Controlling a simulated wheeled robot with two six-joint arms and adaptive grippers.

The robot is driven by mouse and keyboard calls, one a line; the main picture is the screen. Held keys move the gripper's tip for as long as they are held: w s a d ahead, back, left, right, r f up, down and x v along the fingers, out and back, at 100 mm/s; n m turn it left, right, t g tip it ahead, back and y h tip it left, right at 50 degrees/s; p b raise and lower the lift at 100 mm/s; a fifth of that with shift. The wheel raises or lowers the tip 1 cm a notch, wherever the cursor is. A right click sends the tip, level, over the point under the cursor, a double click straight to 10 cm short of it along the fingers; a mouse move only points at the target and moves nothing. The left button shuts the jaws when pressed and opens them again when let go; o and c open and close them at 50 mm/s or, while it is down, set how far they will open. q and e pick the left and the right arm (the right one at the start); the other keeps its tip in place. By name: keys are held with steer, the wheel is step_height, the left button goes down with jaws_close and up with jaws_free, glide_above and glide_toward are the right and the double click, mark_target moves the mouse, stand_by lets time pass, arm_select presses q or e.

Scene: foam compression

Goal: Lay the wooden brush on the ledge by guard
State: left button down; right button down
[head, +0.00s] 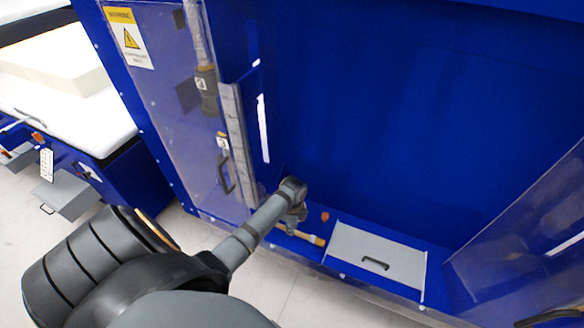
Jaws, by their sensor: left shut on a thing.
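The wooden brush (308,237) shows as a short tan handle low in the middle of the head view, at the blue ledge (325,221) along the machine's front. My left gripper (296,215) is shut on the brush from above. The fingers and my left arm hide part of the brush, and its bristles cannot be made out. I cannot tell whether the brush touches the ledge. The clear guard (206,150) with a black handle stands just left of the gripper. My right gripper is not in view.
A grey lid (375,262) with a black handle sits on the ledge, right of the brush. A small orange-red button (325,216) is close to the gripper. Another clear panel (530,225) stands at the right.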

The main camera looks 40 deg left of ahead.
arm_select(q)
steer(key=shift+f, duration=0.25)
steer(key=shift+f, duration=0.1)
steer(key=shift+f, duration=0.35)
steer(key=c, duration=1.2)
jaws_free()
step_height(320, 180, up, 12)
steer(key=shift+d, duration=0.1)
